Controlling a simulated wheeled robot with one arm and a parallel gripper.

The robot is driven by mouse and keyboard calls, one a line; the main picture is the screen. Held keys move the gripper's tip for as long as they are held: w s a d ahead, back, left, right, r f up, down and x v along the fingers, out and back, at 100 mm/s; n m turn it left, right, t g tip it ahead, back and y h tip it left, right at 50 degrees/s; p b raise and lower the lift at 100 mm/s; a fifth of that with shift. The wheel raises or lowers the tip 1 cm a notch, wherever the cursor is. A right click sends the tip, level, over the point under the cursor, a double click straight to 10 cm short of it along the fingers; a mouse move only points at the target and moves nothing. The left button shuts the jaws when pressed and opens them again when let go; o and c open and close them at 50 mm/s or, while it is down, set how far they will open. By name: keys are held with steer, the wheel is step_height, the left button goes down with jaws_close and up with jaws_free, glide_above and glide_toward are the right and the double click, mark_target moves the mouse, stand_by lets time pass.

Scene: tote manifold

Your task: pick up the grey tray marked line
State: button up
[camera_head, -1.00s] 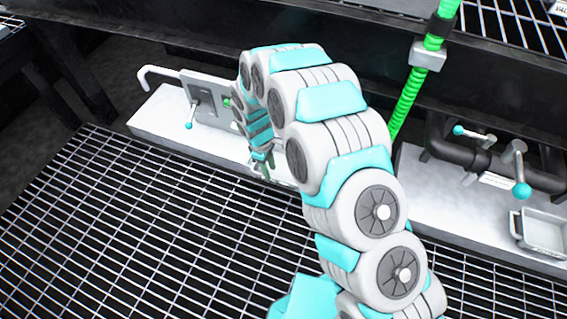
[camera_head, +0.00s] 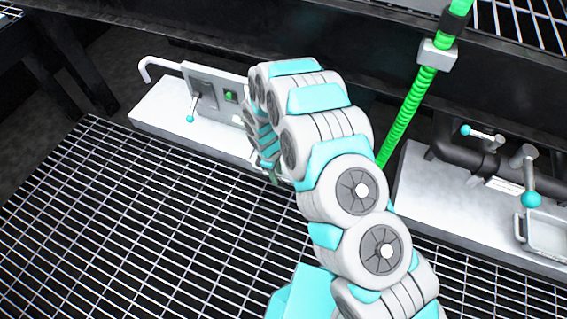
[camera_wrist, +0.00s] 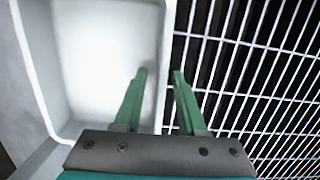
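A pale grey tray (camera_wrist: 95,70) fills the left of the wrist view, seen from above, with its right rim running between my gripper's fingers. My gripper (camera_wrist: 160,74) has green fingers set apart. The left finger is over the tray's inside and the right finger is over the grating outside. I cannot tell whether either finger touches the wall. In the head view my gripper (camera_head: 273,176) is small and partly hidden by my arm, and the tray below it is hidden. Another grey tray (camera_head: 548,232) with a handle stands at the far right. No marking is readable on either tray.
A metal grating (camera_head: 130,215) fills the foreground. Behind it, a white ledge (camera_head: 165,115) carries a panel with a teal-tipped lever (camera_head: 191,116). A green hose (camera_head: 410,105) hangs behind my arm. Dark pipes with teal-knobbed valves (camera_head: 530,198) stand at right.

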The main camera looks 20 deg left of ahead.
steer(key=shift+c, duration=0.2)
jaws_close()
stand_by(1.1)
